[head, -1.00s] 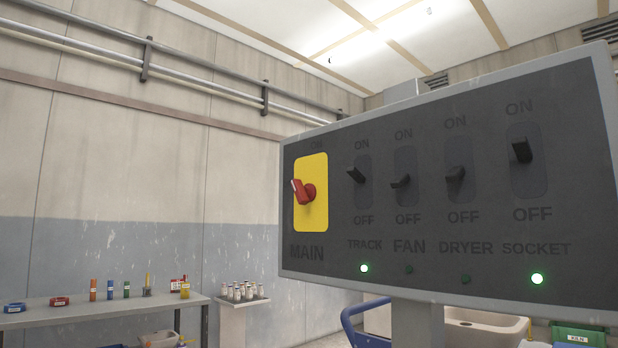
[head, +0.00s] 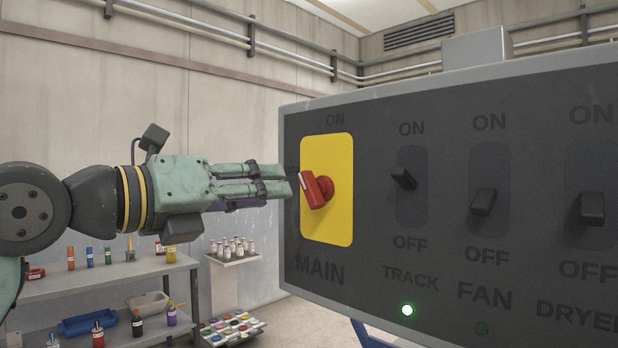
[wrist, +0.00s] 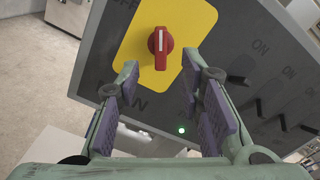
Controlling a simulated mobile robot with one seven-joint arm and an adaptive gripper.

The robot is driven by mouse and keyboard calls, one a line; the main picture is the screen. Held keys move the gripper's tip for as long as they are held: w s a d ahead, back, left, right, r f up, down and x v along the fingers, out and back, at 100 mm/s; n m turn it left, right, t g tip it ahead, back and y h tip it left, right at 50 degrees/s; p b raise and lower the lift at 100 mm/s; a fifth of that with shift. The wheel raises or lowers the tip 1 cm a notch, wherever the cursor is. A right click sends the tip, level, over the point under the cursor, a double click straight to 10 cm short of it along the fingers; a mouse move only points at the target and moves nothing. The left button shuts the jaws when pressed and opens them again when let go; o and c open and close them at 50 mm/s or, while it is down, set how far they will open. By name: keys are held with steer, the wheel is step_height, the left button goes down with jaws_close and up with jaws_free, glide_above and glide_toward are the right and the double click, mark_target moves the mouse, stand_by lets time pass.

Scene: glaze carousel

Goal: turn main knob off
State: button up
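The main knob (head: 318,189) is red with a white mark and sits on a yellow plate (head: 340,226) at the left end of the dark switch panel (head: 385,260). In the head view it looks tilted, its marked end toward the upper left. The knob also shows in the wrist view (wrist: 161,45), ahead of the fingertips. My gripper (head: 290,181) is just left of the knob, its fingers pointing at it. In the wrist view my gripper (wrist: 158,82) has its fingers spread apart with nothing between them. The knob appears just beyond them; contact is not visible.
Black TRACK (head: 403,178), FAN (head: 482,201) and DRYER (head: 592,208) switches stand to the right on the same panel. The TRACK lamp (head: 407,310) glows green. A shelf (head: 100,272) with bottles and a small stand of jars (head: 234,255) are behind my arm.

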mark_target(305, 188)
steer(key=p+x, duration=0.3)
steer(key=x, duration=0.6)
steer(key=shift+w+d, duration=0.15)
jaws_close()
